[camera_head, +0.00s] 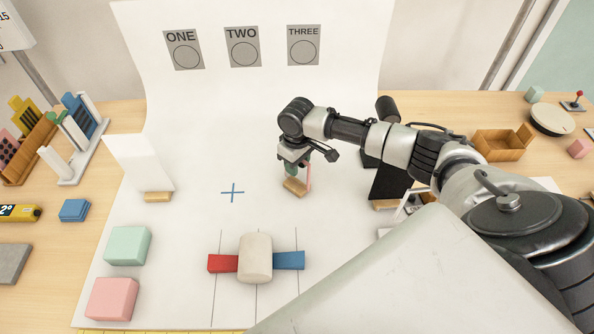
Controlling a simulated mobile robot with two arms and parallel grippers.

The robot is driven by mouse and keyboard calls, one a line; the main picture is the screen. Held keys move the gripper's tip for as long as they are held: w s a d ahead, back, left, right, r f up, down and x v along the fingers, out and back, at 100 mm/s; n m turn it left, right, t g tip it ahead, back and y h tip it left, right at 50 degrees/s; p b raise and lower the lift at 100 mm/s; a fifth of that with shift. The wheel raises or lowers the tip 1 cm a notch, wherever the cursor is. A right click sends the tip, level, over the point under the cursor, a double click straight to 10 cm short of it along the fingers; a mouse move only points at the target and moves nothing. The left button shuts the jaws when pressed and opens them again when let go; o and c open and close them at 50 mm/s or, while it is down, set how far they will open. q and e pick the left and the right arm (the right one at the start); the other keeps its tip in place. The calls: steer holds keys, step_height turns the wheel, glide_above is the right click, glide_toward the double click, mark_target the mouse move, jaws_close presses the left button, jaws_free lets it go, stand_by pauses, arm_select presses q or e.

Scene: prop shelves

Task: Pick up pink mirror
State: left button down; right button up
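A thin upright pink-edged piece (309,177), which looks like the pink mirror, stands by a small wooden base (295,187) right of the blue cross on the white sheet. A bit of green shows beside it. My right arm reaches in from the right, and my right gripper (303,160) is directly over this piece, at its upper part. The gripper covers much of it, and the fingers are too small and hidden to tell whether they are closed on it. My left gripper is not in view.
A white panel (138,163) on a wooden foot stands left, and a black panel (389,180) stands close right of the gripper. A cream cylinder (255,258) lies between red and blue blocks in front. Green (127,245) and pink (112,298) blocks lie front left.

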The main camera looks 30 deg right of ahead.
steer(key=shift+f, duration=0.15)
jaws_close()
stand_by(0.4)
